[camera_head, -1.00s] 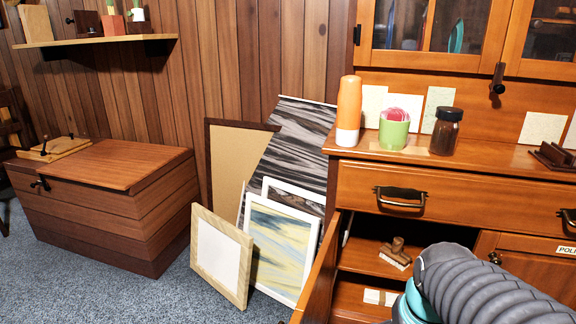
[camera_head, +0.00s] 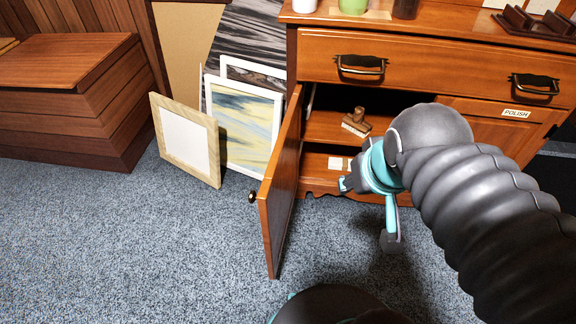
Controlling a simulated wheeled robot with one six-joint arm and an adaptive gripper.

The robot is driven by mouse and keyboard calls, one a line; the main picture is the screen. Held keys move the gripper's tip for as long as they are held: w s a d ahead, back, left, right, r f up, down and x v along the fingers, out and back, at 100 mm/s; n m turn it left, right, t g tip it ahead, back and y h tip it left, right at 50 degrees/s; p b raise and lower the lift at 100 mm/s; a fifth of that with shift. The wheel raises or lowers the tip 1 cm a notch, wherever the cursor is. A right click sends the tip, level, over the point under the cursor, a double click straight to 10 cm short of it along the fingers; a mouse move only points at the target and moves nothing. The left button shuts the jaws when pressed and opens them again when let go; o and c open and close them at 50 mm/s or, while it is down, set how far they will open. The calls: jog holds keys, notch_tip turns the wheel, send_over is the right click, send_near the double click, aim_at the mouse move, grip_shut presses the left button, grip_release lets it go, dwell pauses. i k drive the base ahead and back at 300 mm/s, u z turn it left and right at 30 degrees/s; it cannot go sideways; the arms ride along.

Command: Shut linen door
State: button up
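In the head view an open wooden cabinet door (camera_head: 283,190) hangs on the left side of the lower cabinet and swings out toward me. It has a small dark knob (camera_head: 252,197) near its free edge. No label shows on its visible face. My gripper (camera_head: 368,212) is in front of the open compartment, to the right of the door and apart from it. One finger points down and another part points left. The wrist hides part of it, so I cannot tell how wide it is open.
A closed door labelled POLISH (camera_head: 500,128) is at right, below drawers (camera_head: 420,68). Picture frames (camera_head: 188,140) lean left of the open door. A wooden chest (camera_head: 70,100) stands far left. Carpet (camera_head: 130,250) in front is clear.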

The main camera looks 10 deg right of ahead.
aim_at(275, 199)
jog(key=z, duration=3.1)
jog(key=k, duration=1.35)
jog(key=u, duration=1.8)
jog(key=k, duration=0.55)
jog(key=u, duration=1.3)
